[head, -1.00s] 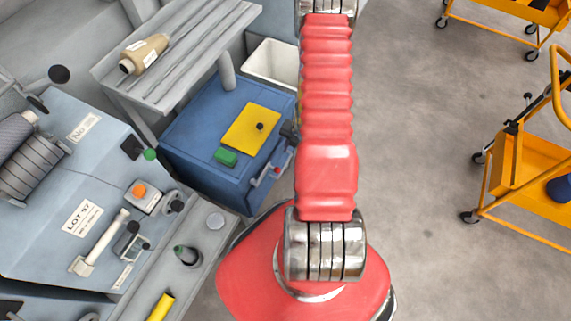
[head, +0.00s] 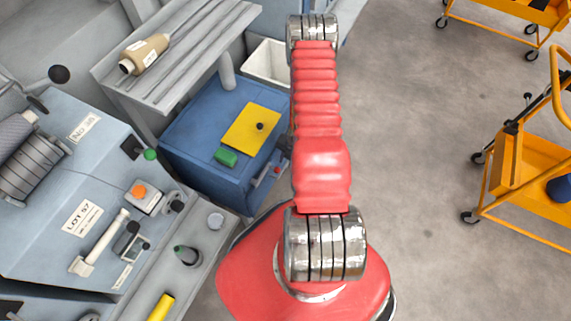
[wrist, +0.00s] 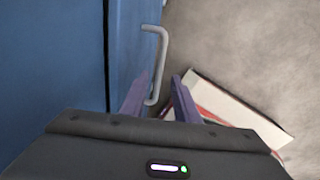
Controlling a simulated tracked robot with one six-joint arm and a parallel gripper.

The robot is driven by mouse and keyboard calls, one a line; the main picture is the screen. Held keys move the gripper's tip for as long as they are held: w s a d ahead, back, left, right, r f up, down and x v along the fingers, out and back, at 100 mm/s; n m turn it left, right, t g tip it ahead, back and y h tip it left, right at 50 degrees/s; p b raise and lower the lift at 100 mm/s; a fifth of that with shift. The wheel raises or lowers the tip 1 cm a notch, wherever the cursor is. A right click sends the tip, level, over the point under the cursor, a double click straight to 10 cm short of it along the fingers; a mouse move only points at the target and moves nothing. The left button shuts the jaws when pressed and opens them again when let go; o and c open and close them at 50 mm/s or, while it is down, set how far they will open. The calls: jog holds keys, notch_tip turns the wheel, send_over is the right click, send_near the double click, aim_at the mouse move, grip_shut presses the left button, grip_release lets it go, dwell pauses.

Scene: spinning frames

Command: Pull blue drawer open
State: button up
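The blue cabinet (head: 190,165) stands left of my arm in the head view, with a handle (head: 265,173) on its right-hand front face. In the wrist view the blue drawer front (wrist: 125,45) fills the left side, with a dark seam beside it. A grey bar handle (wrist: 163,60) stands out from that front. My gripper (wrist: 159,92) is open, with two purple fingers apart. The handle's lower end appears between the fingers in the picture; I cannot tell whether they touch it. In the head view my gripper is hidden behind my red arm.
Orange carts (head: 525,175) stand at right. The floor between is clear.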

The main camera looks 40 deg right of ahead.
jog(key=shift+w+a+f, duration=0.1)
jog(key=shift+w+f, duration=0.05)
jog(key=shift+f, duration=0.55)
jog(key=shift+w+f, duration=0.15)
jog(key=shift+f, duration=0.55)
grip_shut()
